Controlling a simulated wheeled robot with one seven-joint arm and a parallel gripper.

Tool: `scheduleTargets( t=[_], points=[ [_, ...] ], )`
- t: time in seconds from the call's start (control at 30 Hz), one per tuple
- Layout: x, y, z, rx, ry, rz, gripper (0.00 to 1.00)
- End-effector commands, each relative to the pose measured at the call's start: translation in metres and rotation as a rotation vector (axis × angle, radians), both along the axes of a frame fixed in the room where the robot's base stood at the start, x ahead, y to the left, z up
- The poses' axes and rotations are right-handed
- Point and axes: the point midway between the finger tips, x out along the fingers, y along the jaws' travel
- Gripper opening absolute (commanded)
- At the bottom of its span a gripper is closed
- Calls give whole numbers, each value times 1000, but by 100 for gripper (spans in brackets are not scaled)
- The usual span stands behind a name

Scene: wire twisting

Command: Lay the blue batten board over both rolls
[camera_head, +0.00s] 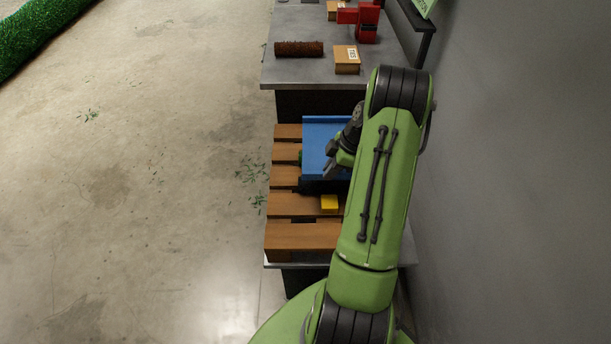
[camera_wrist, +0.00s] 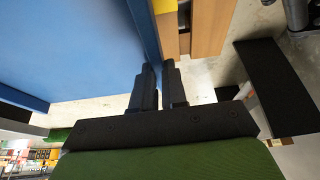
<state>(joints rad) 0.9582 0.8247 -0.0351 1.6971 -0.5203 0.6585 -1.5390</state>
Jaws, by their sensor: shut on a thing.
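The blue batten board (camera_head: 325,132) is above the wooden slatted pallet (camera_head: 303,236), in the middle of the head view. My gripper (camera_head: 331,168) is at the board's near right part, with my arm reaching over the pallet's right side. In the wrist view the board (camera_wrist: 70,50) fills the upper left, and my fingers (camera_wrist: 158,78) are closed on its edge. A small green bit (camera_head: 300,158) shows at the board's left edge. I cannot make out two rolls under the board, nor whether the board touches anything below.
A yellow block (camera_head: 329,203) sits on the pallet just in front of the board. Behind is a grey table (camera_head: 283,71) with a brown roll (camera_head: 299,48), a small box (camera_head: 347,60) and a red tool (camera_head: 367,20). A wall (camera_head: 510,150) bounds the right; the left floor is open.

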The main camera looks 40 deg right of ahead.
Motion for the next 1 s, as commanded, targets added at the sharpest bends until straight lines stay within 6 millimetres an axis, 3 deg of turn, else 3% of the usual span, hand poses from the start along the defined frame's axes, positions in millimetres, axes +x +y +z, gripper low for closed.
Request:
scheduleTargets(
  t=[0.4, 0.83, 1.0],
  points=[
    [-1, -1, 0, 2, -10, 3, 0],
    [-1, 0, -48, 3, -8, 3, 0],
    [-1, 0, -58, 3, -8, 3, 0]
  ],
)
